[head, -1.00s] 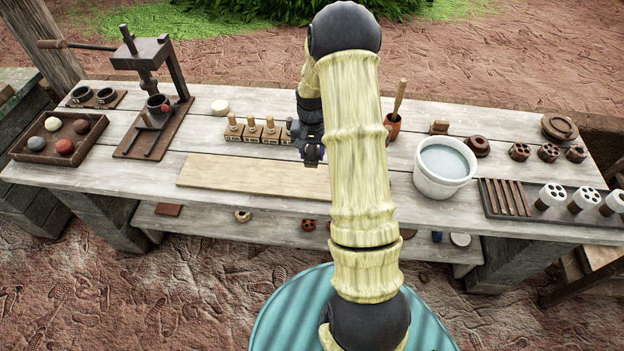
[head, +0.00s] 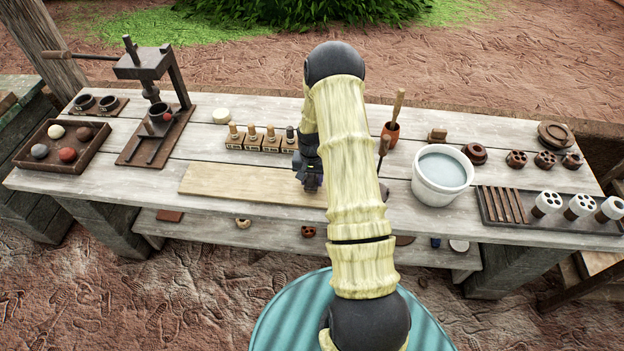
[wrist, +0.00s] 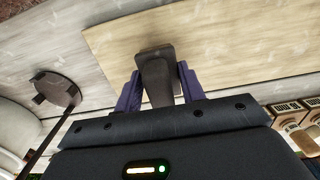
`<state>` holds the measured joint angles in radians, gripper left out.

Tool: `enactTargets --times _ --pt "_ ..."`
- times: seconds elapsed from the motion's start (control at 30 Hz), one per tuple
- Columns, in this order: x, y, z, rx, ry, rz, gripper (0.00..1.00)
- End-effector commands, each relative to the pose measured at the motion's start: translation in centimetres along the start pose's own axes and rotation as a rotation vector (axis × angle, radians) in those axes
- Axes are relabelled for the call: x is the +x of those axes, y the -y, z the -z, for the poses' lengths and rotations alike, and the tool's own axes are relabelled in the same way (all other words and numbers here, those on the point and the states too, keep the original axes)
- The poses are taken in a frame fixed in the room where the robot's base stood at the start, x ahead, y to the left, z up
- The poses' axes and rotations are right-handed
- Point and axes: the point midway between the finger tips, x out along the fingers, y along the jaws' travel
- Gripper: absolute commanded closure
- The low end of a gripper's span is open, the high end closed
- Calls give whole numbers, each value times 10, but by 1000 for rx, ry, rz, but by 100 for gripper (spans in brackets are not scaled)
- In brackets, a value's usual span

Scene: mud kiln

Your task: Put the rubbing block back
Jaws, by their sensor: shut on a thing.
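My gripper (head: 310,180) is low over the right end of the pale wooden board (head: 235,183). In the wrist view my gripper (wrist: 158,85) is shut on a dark brown block (wrist: 156,75), which I take to be the rubbing block. The block stands out beyond the purple fingers, with its far end close over the board (wrist: 215,45). I cannot tell whether it touches.
Several labelled wooden-handled stamps (head: 253,140) stand behind the board. A dark disc-ended tool (wrist: 55,90) is beside my gripper. A white water bucket (head: 442,175) and a small brown block-shaped piece (head: 437,135) are to the right. A press (head: 155,110) stands left.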

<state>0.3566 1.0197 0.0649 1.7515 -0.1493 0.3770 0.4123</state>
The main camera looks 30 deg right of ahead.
Motion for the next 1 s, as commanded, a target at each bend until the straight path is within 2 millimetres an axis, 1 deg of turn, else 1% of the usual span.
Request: enactTargets --times 0.03,0.13,0.37,0.5,0.53,0.6,0.63,0.87,1.0 --pt "5 0 0 -1 1 -1 82" --pt "11 0 0 -1 -1 0 82" --pt "12 0 0 -1 -2 0 82" --pt "16 0 0 0 -1 0 82" --pt "15 0 0 0 -1 0 54" --pt "14 0 0 0 -1 0 41" --pt "14 0 0 0 -1 0 39" --pt "14 0 0 0 -1 0 39" --pt "10 0 0 0 -1 0 39"
